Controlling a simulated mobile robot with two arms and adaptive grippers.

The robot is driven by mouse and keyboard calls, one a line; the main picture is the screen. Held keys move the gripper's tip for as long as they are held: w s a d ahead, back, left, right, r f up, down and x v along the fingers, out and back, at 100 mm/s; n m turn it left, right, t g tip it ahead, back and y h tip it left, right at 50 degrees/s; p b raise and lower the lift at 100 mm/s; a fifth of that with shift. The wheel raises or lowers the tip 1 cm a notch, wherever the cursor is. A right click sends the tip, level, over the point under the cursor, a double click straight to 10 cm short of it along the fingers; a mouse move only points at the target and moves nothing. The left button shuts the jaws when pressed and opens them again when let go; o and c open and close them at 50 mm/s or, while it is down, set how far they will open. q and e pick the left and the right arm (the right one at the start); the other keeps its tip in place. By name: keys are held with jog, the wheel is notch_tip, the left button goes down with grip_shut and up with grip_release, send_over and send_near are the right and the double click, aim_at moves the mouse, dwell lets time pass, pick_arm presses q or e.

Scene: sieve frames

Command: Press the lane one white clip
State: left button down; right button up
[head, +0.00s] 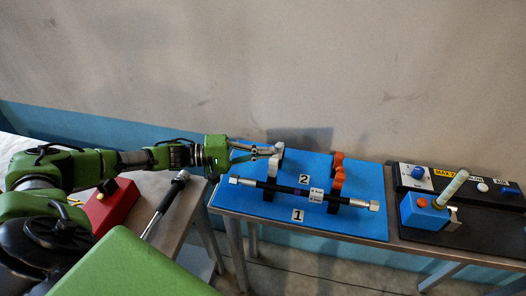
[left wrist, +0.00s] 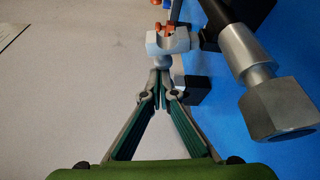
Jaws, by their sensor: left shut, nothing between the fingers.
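A black rod (head: 253,184) with silver hex ends lies along the blue board (head: 235,203), between the labels 1 (head: 298,215) and 2 (head: 303,177). A white clip (head: 268,192) is at the rod's left part, partly hidden by it. Another white clip (head: 279,147) stands at the board's far left edge, by lane 2. My left gripper (head: 270,151) is shut and empty beside this far clip. In the left wrist view, a white U-shaped clip (left wrist: 168,43) is just beyond my fingertips (left wrist: 162,76); contact is unclear. The rod's hex end (left wrist: 278,108) shows at right. My right gripper is out of view.
Orange clips (head: 338,177) stand on the board's right part. Right of it is a dark panel with a blue box (head: 421,213), a tilted pale handle (head: 452,188) and buttons. At left are a red box (head: 109,208) and a dark tool (head: 165,205).

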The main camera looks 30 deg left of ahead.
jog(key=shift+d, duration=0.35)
